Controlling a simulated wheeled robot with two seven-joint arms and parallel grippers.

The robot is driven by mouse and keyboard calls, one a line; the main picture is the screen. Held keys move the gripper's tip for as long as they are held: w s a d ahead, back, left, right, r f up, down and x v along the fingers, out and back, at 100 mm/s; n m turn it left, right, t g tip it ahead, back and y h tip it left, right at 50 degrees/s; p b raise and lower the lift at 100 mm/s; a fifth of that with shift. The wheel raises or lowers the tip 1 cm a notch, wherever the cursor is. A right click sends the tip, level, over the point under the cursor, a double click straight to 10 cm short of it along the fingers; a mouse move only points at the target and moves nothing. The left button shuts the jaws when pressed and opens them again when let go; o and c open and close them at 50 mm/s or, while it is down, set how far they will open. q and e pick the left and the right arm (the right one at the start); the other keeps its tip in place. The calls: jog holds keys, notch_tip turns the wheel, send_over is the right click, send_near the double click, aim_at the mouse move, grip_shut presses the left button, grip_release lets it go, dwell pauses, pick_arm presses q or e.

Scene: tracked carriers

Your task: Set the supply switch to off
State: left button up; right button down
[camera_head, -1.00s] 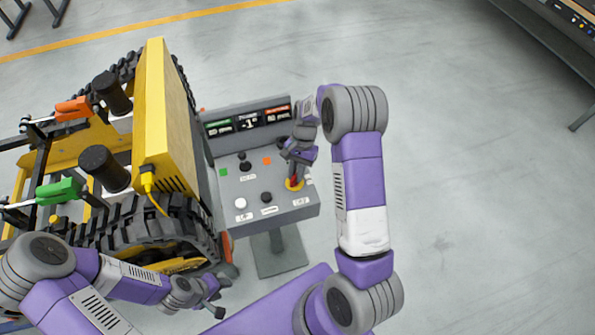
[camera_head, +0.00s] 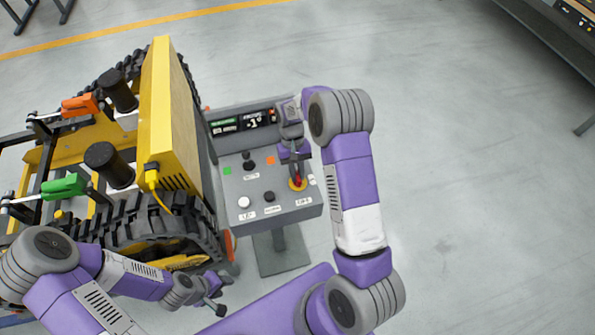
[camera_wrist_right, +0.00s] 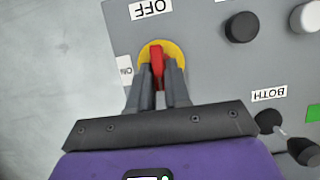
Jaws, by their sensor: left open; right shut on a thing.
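The supply switch is a red handle (camera_wrist_right: 157,65) on a yellow disc (camera_wrist_right: 177,48), and it also shows in the head view as the yellow disc (camera_head: 298,185) on the grey control panel. My right gripper (camera_wrist_right: 158,82) is shut on the red handle; it is also in the head view (camera_head: 296,170). In the right wrist view the handle's free end points up toward the OFF label (camera_wrist_right: 151,8), and the ON label (camera_wrist_right: 125,70) is to the left. The fingers hide part of the handle. My left gripper (camera_head: 222,297) is open and empty below the panel.
The control panel (camera_head: 235,195) carries several other knobs, and a display (camera_head: 238,122) stands at its back. A yellow tracked carrier (camera_head: 180,110) with orange and green clamps is close on the left. The floor to the right is clear.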

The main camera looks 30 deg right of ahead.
jog(key=shift+w+a, duration=0.1)
dwell(0.4)
jog(key=c, duration=1.2)
grip_release()
jog(key=shift+o, duration=0.2)
jog(key=v, duration=0.7)
jog(key=shift+r, duration=0.3)
